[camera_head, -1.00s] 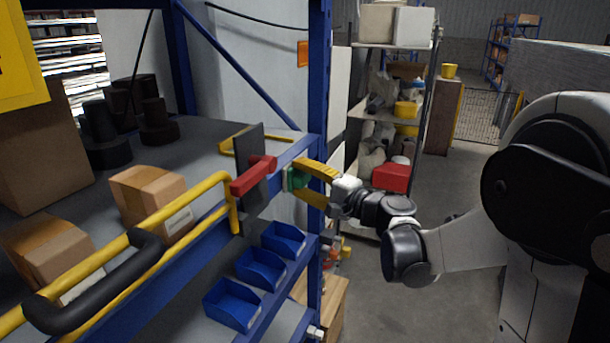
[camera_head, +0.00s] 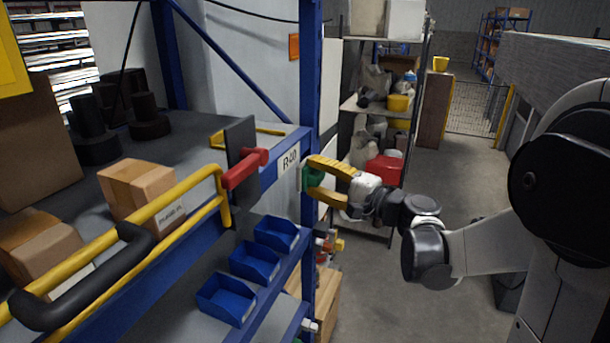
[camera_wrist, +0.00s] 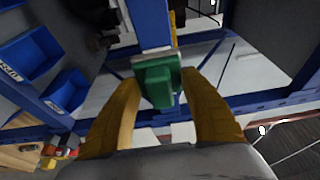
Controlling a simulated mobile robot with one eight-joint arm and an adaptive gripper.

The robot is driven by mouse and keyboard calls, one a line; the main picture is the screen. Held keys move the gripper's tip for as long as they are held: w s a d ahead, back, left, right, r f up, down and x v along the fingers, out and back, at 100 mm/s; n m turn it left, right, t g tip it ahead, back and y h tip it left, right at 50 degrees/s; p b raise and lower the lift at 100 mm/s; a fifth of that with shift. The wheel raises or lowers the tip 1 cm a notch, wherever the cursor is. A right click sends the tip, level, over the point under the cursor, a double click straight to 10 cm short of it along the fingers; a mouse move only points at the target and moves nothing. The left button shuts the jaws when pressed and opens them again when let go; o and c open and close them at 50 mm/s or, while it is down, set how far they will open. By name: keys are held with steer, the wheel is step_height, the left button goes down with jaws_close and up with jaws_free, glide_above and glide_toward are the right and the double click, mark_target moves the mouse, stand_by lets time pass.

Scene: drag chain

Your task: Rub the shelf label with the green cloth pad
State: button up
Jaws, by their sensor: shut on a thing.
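The shelf label (camera_head: 289,159) is a white plate reading R40 on the blue shelf beam, left of the rack post. My gripper (camera_head: 312,181) has yellow fingers and is shut on the green cloth pad (camera_head: 308,184), right of the label and in front of the blue post. In the head view the label is uncovered and the pad appears apart from it. In the wrist view the pad (camera_wrist: 160,80) sits between the two yellow fingers, facing the blue post. I cannot tell whether the pad touches the post.
A red handle (camera_head: 245,168) and dark plate stand left of the label. A yellow rail (camera_head: 120,245) runs along the shelf front. The floor (camera_head: 380,290) right of the rack is open.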

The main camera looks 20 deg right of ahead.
mark_target(323, 177)
stand_by(0.3)
steer(key=shift+s+d, duration=1.05)
steer(key=shift+d, duration=0.2)
steer(key=shift+a, duration=0.1)
